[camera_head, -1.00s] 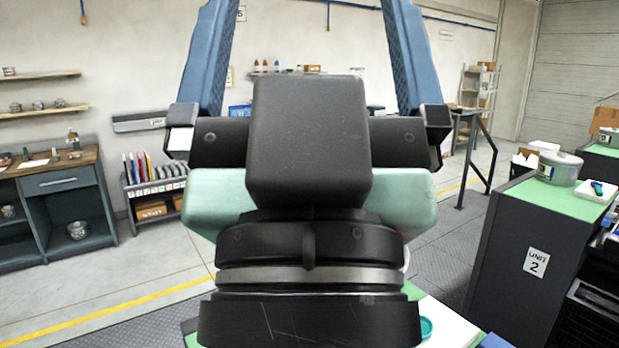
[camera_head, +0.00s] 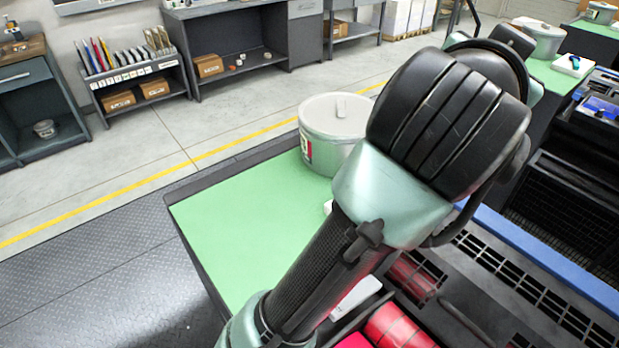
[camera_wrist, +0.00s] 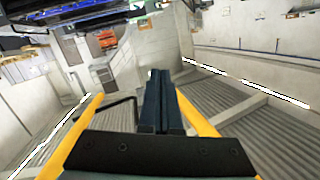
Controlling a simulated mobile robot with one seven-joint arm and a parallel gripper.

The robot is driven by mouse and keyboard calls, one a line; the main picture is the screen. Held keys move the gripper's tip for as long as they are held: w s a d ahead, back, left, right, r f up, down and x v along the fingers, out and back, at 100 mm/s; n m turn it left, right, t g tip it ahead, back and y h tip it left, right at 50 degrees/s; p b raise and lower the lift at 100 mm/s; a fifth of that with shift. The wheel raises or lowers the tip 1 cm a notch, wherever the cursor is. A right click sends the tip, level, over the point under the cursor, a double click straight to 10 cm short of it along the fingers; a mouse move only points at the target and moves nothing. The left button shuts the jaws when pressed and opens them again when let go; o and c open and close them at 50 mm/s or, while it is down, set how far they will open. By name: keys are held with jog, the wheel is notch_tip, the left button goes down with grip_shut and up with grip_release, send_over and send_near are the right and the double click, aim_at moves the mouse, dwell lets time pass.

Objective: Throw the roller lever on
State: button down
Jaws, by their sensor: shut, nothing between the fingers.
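I cannot make out the roller lever in either view. In the head view, my arm crosses the ink unit and hides part of it. Red rollers (camera_head: 398,326) show in the dark machine bed at the bottom, beside a dark curved bar (camera_head: 466,322) that I cannot identify for sure. My gripper (camera_wrist: 160,76) shows in the wrist view, its blue-grey fingers together and empty. It points into the open room and touches nothing there. It is not visible in the head view.
A green worktop (camera_head: 235,225) holds a large lidded tin (camera_head: 322,150) behind my arm. A blue rail (camera_head: 560,262) and dark grating lie to the right. Another unit with a tin (camera_head: 542,40) stands at the back right. The floor at left is clear.

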jog(key=a+f+g+y+b, duration=0.1)
jog(key=a+f+g+y, duration=0.15)
jog(key=f, duration=0.75)
jog(key=a+f+g+y, duration=0.1)
jog(key=f+g+y, duration=0.25)
jog(key=f, duration=0.65)
jog(key=s+a+f+g+y, duration=0.2)
jog(key=s+a+f+g, duration=0.1)
jog(key=a+f, duration=0.3)
jog(key=s+a+f+g+y, duration=0.3)
jog(key=a+f, duration=0.4)
jog(key=a, duration=0.2)
jog(key=shift+s+a+f+n+g+b, duration=0.3)
jog(key=shift+a+b, duration=0.1)
jog(key=shift+b, duration=0.05)
notch_tip(320, 180, down, 10)
jog(key=p, duration=0.1)
jog(key=shift+s+p, duration=0.15)
jog(key=shift+p, duration=0.2)
jog(key=shift+a, duration=0.15)
